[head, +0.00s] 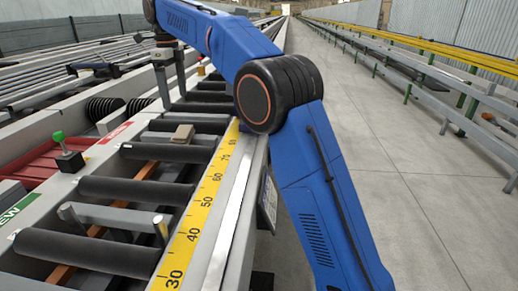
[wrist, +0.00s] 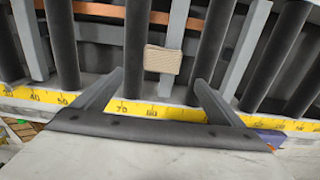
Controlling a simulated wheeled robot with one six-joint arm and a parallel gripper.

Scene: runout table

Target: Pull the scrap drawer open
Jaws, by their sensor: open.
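I cannot make out the scrap drawer or a handle in either view. My gripper (wrist: 158,78) is open and empty in the wrist view, with its two grey fingers spread wide. It is over the edge of the roller table (head: 228,215), across the yellow scale strip (wrist: 140,109). A small tan block (wrist: 163,60) shows between and beyond the fingertips.
Dark rollers (head: 85,250) fill the table's near part. A lever with a green knob (head: 58,137) stands at left near red parts (head: 45,157). A dark-framed panel (head: 268,203) hangs on the table's right side. The grey floor (head: 400,165) at right is clear.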

